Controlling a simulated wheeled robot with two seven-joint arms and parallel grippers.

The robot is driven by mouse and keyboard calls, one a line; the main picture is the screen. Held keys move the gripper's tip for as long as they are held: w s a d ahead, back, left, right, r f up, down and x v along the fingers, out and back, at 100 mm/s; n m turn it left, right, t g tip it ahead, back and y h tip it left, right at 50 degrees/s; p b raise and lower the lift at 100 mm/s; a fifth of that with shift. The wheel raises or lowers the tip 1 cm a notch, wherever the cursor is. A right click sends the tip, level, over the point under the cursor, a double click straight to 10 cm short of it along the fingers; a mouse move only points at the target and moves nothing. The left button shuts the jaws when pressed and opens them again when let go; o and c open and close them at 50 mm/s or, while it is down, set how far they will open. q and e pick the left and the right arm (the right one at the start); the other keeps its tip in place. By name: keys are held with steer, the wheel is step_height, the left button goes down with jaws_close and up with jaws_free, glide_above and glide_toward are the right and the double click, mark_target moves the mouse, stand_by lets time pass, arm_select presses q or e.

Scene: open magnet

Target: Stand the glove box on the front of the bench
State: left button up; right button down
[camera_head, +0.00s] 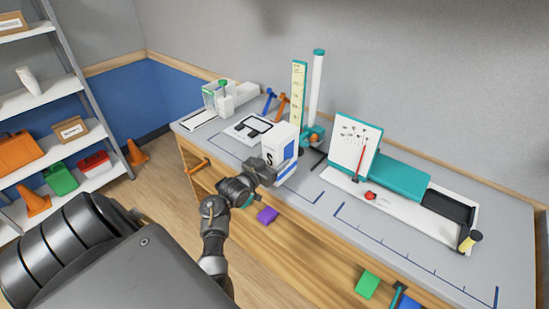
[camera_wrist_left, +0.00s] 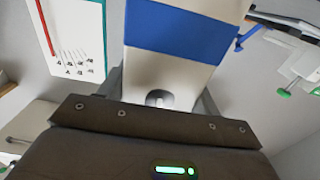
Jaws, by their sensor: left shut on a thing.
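The glove box (camera_head: 281,142) is a white box with a blue panel and a dark "S" on its side. It is upright at the front of the bench (camera_head: 330,207), left of the middle. I cannot tell whether its base touches the bench top. My left gripper (camera_head: 268,171) is shut on the box from the front side and hides part of its lower face. In the left wrist view the box (camera_wrist_left: 178,75) fills the middle, between the two fingers of the gripper (camera_wrist_left: 160,92). My right gripper is not in view.
Blue corner marks (camera_head: 338,212) line the bench's front. Right stand a white chart board (camera_head: 354,146) and a teal-and-white track (camera_head: 400,178). Behind the box are a tall ruler (camera_head: 298,92) and tube (camera_head: 317,85). A dark-framed plate (camera_head: 250,128) lies left. The front right top is clear.

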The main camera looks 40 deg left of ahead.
arm_select(q)
steer(key=shift+f, duration=0.15)
steer(key=o, duration=1.2)
steer(key=shift+s, duration=0.1)
steer(key=shift+s+d+b, duration=0.15)
steer(key=shift+s+b, duration=1.2)
steer(key=shift+s, duration=4.6)
